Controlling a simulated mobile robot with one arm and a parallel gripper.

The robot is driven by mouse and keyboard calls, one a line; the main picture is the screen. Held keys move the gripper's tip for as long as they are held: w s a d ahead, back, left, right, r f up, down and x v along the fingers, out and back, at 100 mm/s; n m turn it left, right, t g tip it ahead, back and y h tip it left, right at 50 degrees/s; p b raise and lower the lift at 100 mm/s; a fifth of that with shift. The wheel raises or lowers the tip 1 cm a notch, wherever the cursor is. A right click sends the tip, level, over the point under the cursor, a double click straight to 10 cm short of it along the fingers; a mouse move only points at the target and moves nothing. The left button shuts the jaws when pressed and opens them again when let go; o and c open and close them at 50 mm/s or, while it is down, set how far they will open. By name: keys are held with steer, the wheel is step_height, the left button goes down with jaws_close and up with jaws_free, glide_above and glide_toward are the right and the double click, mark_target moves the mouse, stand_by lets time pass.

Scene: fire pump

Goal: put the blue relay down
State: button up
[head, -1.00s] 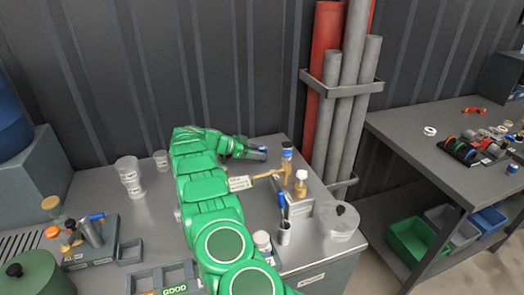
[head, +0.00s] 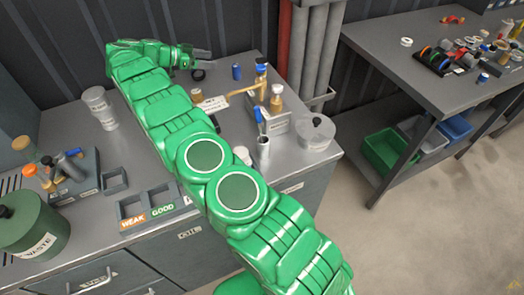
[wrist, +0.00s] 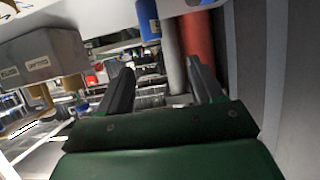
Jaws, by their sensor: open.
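The blue relay (head: 236,72) is a small blue cylinder standing upright on the grey bench top (head: 222,85) near the wall. My gripper (head: 205,54) is to its left at the back of the bench, empty and apart from it. In the wrist view, my open fingers (wrist: 160,85) show with a gap between them. The relay (wrist: 149,20) shows beyond the fingertips at the top of that view, which looks upside down.
A black ring (head: 198,75) lies left of the relay. A brass pipe fitting (head: 245,93) and a grey block (head: 280,124) stand to its right. Clear cups (head: 100,106) stand left. Trays marked WEAK and GOOD (head: 148,203) sit at the front edge.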

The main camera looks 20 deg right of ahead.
steer(key=w+a+r+n+t+y, duration=0.15)
steer(key=w+r+t, duration=0.25)
steer(key=r, duration=0.5)
steer(key=w+d+r+n+t, duration=0.1)
steer(key=w+r+n+t, duration=0.2)
steer(key=r, duration=0.5)
steer(key=w+a+r+n+t+y, duration=0.1)
steer(key=w+r+t, duration=0.4)
steer(key=r, duration=0.4)
steer(key=s+a+r+n+t+y, duration=0.4)
steer(key=s+a+r+n+y, duration=0.5)
steer(key=a+y, duration=0.25)
steer(key=s+a+f+n+g+y, duration=0.25)
steer(key=s+f+g, duration=0.2)
steer(key=s, duration=0.85)
steer(key=s+a+f+n+g+y, duration=0.25)
steer(key=s+f, duration=0.25)
steer(key=s, duration=0.8)
steer(key=s+d+f+g+h, duration=0.1)
steer(key=s+d+f+g, duration=0.2)
steer(key=s, duration=1)
steer(key=s+d+f+g+h, duration=0.2)
steer(key=s+d+f+g, duration=0.2)
steer(key=s, duration=1)
steer(key=s+d+f+g+h, duration=0.2)
steer(key=s+d+f, duration=0.4)
steer(key=s, duration=0.8)
steer(key=shift+m+g, duration=0.35)
steer(key=shift+g, duration=0.35)
